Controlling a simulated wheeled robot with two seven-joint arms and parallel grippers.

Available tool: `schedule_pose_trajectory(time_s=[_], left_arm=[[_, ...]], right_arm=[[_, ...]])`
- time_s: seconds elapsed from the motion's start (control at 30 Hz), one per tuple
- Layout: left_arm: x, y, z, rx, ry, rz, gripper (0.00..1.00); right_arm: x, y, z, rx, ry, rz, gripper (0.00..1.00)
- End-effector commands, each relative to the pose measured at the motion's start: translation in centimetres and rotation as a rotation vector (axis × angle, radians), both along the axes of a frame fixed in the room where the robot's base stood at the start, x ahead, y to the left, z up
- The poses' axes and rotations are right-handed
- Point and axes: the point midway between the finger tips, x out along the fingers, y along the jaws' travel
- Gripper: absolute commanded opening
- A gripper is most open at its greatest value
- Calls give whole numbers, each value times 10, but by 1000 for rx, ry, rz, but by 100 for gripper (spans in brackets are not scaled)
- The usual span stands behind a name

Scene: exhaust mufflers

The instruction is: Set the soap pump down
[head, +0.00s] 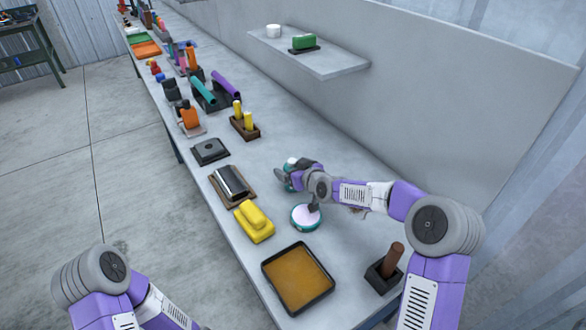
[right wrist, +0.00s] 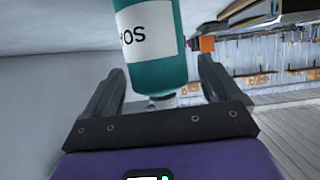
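The soap pump (right wrist: 152,55) is a teal bottle with a white label, large in the right wrist view. It appears upside down there, with its narrow neck toward my palm and its far end cut off. My right gripper (right wrist: 160,75) has its fingers spread on either side of the bottle, with a visible gap at the right finger. In the head view the right gripper (head: 285,180) is low over the bench. A small teal and white part of the pump (head: 291,163) shows behind it; the rest is hidden. My left gripper is out of view.
A round teal-rimmed disc (head: 306,217) lies just in front of the right gripper on the bench. Nearby are a yellow block (head: 254,222), a brown-filled tray (head: 298,279) and a dark holder with a brown handle (head: 385,270). Bench surface behind the gripper is clear.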

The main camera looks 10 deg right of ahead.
Motion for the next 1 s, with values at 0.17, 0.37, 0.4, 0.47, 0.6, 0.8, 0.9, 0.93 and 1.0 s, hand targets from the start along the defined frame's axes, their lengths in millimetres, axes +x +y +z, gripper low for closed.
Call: schedule_pose_trajectory(time_s=[0.17,0.37,0.4,0.47,0.6,0.8,0.9,0.93,1.0], left_arm=[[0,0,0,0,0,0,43],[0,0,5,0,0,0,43],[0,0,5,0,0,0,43],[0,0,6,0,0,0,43],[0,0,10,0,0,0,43],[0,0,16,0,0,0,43],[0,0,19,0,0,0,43],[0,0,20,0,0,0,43],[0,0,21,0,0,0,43]], right_arm=[[0,0,0,0,0,0,90],[-4,-2,6,0,0,-1,90],[-9,-4,8,0,1,-1,90],[-18,-8,12,0,0,-2,90],[-43,-18,24,-1,0,-4,90],[-80,-31,40,-2,0,-4,90],[-91,-35,45,0,0,-3,90],[-94,-37,46,0,0,-3,90],[-99,-38,48,-1,0,-2,90]])
